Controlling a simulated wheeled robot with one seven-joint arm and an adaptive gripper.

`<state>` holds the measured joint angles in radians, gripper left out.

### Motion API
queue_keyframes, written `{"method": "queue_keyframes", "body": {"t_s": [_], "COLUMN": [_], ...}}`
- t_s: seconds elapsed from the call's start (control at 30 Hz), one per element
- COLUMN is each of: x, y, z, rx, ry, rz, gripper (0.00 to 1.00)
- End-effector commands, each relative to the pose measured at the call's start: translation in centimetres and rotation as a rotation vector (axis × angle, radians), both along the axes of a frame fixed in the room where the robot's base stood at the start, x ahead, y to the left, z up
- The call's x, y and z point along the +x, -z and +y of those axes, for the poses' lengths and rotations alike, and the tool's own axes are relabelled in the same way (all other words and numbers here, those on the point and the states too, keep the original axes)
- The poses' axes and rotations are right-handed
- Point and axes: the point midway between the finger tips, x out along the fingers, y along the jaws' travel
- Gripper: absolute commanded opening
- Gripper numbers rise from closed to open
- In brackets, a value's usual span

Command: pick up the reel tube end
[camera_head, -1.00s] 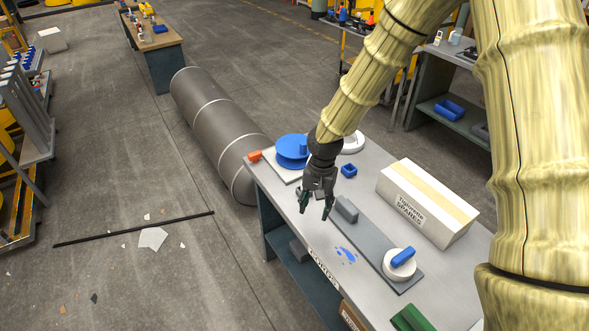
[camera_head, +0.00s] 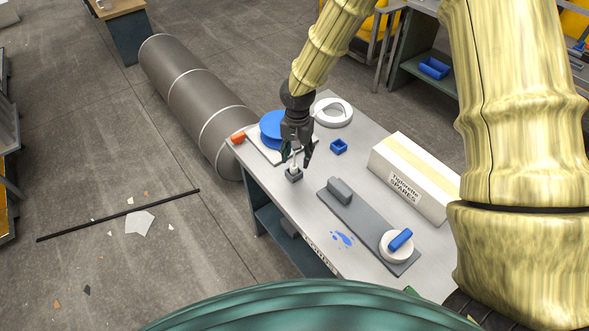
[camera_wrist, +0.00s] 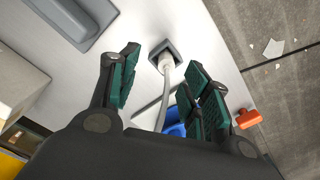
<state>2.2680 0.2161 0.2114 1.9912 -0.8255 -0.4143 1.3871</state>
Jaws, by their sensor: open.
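The reel tube end (camera_wrist: 167,64) is a pale, thin tube end standing in a small dark grey square holder (camera_wrist: 161,52) on the bench. The holder also shows in the head view (camera_head: 294,175), just below my fingertips. The pale tube (camera_wrist: 167,98) runs from there back between my fingers towards the blue reel (camera_head: 271,129). My gripper (camera_head: 297,160) points down and is open, one finger on each side of the tube. In the wrist view my gripper (camera_wrist: 163,68) shows a gap between the green finger pads and the tube.
A grey plate (camera_head: 358,225) with a raised block and a white disc with a blue bar lies to the right. A spares box (camera_head: 415,180), small blue cup (camera_head: 339,146), white ring (camera_head: 333,112) and orange piece (camera_head: 238,136) are around. Blue spots mark the bench front.

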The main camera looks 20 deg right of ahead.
Motion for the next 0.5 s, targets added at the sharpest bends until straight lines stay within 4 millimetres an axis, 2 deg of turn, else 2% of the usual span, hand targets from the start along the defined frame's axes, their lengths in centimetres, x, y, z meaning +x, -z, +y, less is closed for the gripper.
{"method": "queue_keyframes", "body": {"t_s": [0.27,0.5], "x": [0.3,0.6], "y": [1.3,3.5], "z": [0.0,0.2], "rx": [0.001,0.0], "ry": [0.001,0.004], "rz": [0.004,0.007], "gripper": [0.48,0.48]}}
